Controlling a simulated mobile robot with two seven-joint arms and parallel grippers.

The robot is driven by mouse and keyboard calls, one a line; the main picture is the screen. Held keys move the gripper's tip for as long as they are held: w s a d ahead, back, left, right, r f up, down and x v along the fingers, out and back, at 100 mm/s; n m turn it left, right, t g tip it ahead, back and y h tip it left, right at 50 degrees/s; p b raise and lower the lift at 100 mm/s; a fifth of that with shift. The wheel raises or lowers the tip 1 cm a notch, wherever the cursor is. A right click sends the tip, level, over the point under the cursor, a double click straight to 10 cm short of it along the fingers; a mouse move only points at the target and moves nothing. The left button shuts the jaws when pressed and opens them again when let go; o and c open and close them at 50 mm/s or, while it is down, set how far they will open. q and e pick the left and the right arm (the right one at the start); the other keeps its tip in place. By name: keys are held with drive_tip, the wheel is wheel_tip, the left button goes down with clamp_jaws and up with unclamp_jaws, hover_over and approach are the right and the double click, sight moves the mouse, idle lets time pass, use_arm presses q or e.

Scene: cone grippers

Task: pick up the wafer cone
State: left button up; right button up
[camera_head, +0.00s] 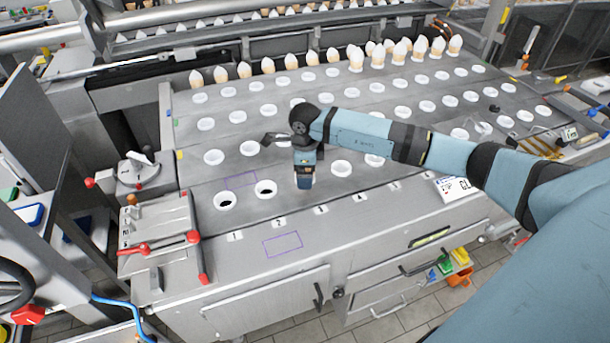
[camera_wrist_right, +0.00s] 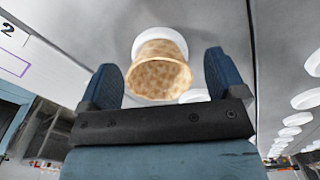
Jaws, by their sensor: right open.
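The wafer cone (camera_wrist_right: 160,72) is tan with a waffle pattern. In the right wrist view it sits in a white holder (camera_wrist_right: 158,38), with its round rim toward my gripper. My right gripper (camera_head: 304,184) points down over the front row of holders in the head view. It is open, and in the wrist view its two blue fingers stand on either side of the cone with gaps beside it. In the head view I cannot make out this cone; the gripper seems to hide it. My left gripper is not in view.
The grey worktop (camera_head: 350,205) has rows of white-rimmed holes. Two front holes beside the gripper (camera_head: 265,188) look empty. Several white-topped cones (camera_head: 356,58) stand in the back row. A red-handled lever (camera_head: 201,262) is at the front left. A small printed card (camera_head: 455,187) lies at the right.

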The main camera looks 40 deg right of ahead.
drive_tip(key=shift+f, duration=0.25)
drive_tip(key=c, duration=0.7)
drive_tip(key=shift+r, duration=0.1)
drive_tip(key=shift+c, duration=0.2)
